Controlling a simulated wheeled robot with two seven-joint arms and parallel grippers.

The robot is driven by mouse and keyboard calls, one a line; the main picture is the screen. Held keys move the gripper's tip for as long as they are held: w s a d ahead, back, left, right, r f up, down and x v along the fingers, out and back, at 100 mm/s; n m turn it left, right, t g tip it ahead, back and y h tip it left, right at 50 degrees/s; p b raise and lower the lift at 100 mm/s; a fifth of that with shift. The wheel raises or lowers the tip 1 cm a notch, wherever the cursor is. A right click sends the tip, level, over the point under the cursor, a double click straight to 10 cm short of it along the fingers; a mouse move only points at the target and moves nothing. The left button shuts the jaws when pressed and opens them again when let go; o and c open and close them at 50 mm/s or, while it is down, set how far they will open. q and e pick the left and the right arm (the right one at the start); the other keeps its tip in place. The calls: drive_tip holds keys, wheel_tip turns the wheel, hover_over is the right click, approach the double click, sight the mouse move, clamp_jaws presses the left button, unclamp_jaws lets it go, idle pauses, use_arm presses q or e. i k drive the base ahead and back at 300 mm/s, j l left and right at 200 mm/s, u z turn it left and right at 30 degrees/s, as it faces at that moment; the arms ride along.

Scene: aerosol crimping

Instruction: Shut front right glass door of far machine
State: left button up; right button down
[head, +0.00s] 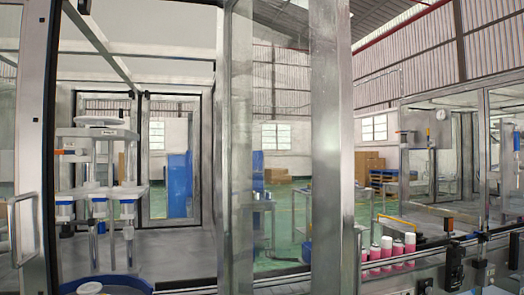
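A glass panel (281,150) with a wide metal upright (332,150) stands right of the nearest machine's front opening. It looks like a door swung outward, but I cannot be sure it is the front right door; no handle shows on it. The opening left of it is uncovered and shows the machine's inside. At the left edge is another framed panel (31,130) with a metal handle (22,228); how far it stands open is unclear. Neither of my grippers is in view.
Inside the machine is a white head assembly (98,160) above a blue-rimmed round part (105,286). To the right, pink cans with white tops (398,250) stand along a conveyor (430,249). Another glazed enclosure (455,150) stands farther right. Green floor (300,215) shows behind.

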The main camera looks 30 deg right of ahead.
sight(336, 241)
drive_tip(key=i+l+u, duration=0.2)
drive_tip(key=l, duration=0.85)
drive_tip(key=l+u, duration=0.2)
drive_tip(key=l, duration=0.8)
